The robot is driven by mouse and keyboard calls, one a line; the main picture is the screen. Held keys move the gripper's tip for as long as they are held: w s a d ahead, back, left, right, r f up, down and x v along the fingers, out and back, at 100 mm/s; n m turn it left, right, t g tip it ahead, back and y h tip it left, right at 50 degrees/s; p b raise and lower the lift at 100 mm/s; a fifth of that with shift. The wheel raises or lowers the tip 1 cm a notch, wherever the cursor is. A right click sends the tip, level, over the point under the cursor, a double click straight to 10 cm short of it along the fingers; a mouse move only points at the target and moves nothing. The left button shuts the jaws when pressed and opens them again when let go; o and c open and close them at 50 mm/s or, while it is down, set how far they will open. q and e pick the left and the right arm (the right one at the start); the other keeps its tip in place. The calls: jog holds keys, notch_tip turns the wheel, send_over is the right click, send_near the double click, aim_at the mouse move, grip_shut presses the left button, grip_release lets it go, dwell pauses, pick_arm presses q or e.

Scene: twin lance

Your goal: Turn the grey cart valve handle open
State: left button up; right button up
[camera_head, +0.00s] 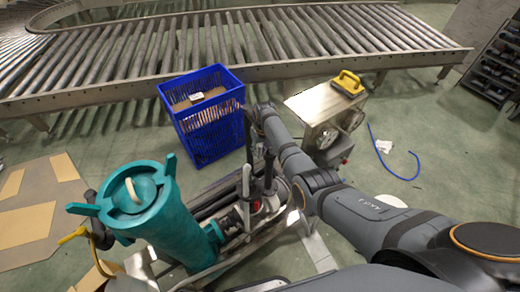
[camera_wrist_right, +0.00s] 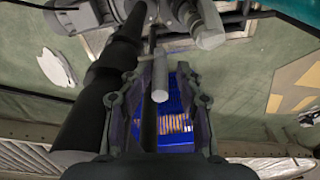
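The cart (camera_head: 225,240) stands low in the middle of the head view, with pipes and fittings on it. A light grey upright handle (camera_head: 246,180) rises from its fittings, beside my right gripper (camera_head: 268,172). In the right wrist view my right gripper (camera_wrist_right: 158,112) is open, with a dark finger on each side. A grey rod-like handle (camera_wrist_right: 160,76) reaches down toward the gap between the fingers, with no clear contact on either side. A second light grey handle (camera_wrist_right: 208,28) shows at the top, right of the gap. My left gripper is not in view.
A teal cylinder (camera_head: 160,215) stands at the cart's left. A blue crate (camera_head: 210,130) is behind the cart. A metal box (camera_head: 325,105) with a yellow-handled tool (camera_head: 348,84) stands right of it. A roller conveyor (camera_head: 200,45) crosses the back. A blue hose (camera_head: 385,155) lies on the floor.

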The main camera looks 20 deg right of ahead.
jog(key=r, duration=0.5)
jog(key=s+r, duration=0.1)
jog(key=r, duration=0.1)
jog(key=shift+d+r, duration=0.1)
jog(key=shift+r, duration=0.25)
